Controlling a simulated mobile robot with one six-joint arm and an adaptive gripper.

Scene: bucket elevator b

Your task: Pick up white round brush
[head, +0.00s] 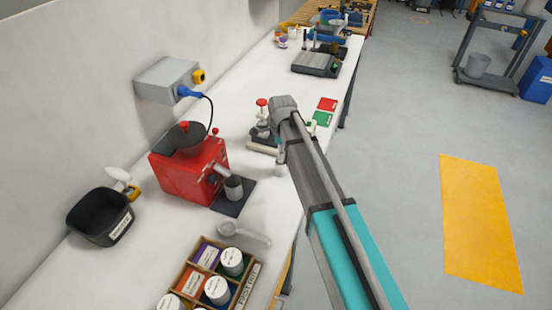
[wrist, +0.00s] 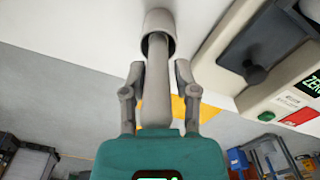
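In the wrist view a pale round-headed piece with a long grey-white handle, which looks like the white round brush (wrist: 157,88), lies between the two fingers of my gripper (wrist: 160,66). The fingers are spread on both sides of the handle, with narrow gaps, and do not clearly press on it. The round end is beyond the fingertips, against the white bench. In the head view a small white round piece (head: 280,171), seemingly the same brush, shows beside my arm at the bench edge. My arm hides most of my gripper there.
A cream device with a ZERO display (wrist: 285,65) stands close on the right in the wrist view. On the bench (head: 255,85) are a red grinder (head: 180,172), a black bin (head: 100,218), a clear scoop (head: 245,234) and a jar crate (head: 247,288). Open floor lies to the right.

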